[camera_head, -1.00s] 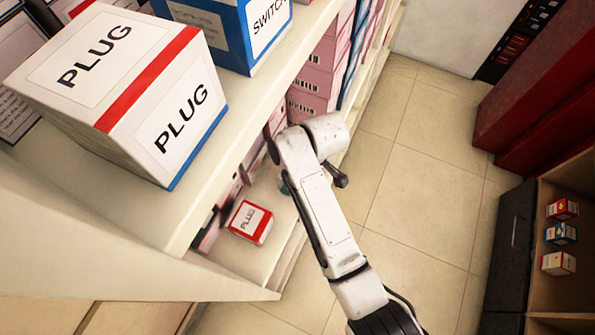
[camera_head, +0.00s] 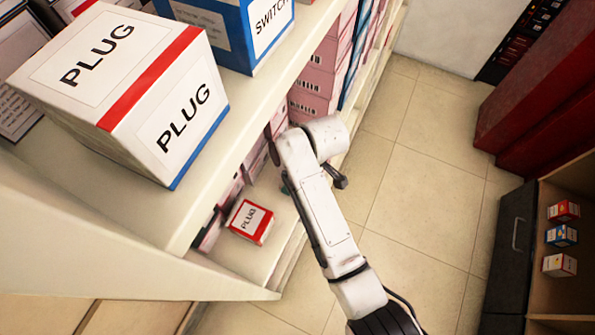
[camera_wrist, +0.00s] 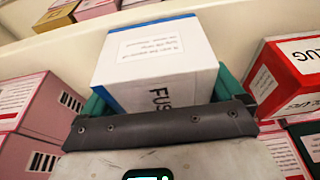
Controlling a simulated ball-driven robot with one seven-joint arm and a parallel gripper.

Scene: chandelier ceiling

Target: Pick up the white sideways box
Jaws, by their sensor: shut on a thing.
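In the wrist view, a white box (camera_wrist: 155,62) with a blue edge and partly hidden "FUS" lettering sits between the green fingers of my gripper (camera_wrist: 165,88). My gripper is shut on this box, with one green finger at each side. The dark band of the gripper hides the box's near lower part. In the head view my arm reaches down to the lower shelf, and the box and most of the gripper are hidden behind the arm and the upper shelf.
A red and white PLUG box (camera_head: 250,221) stands on the lower shelf (camera_head: 245,258), close right of the held box in the wrist view (camera_wrist: 290,75). Pink boxes (camera_wrist: 40,125) stand at left. A large PLUG box (camera_head: 120,90) is on the upper shelf. The tiled floor (camera_head: 420,190) is clear.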

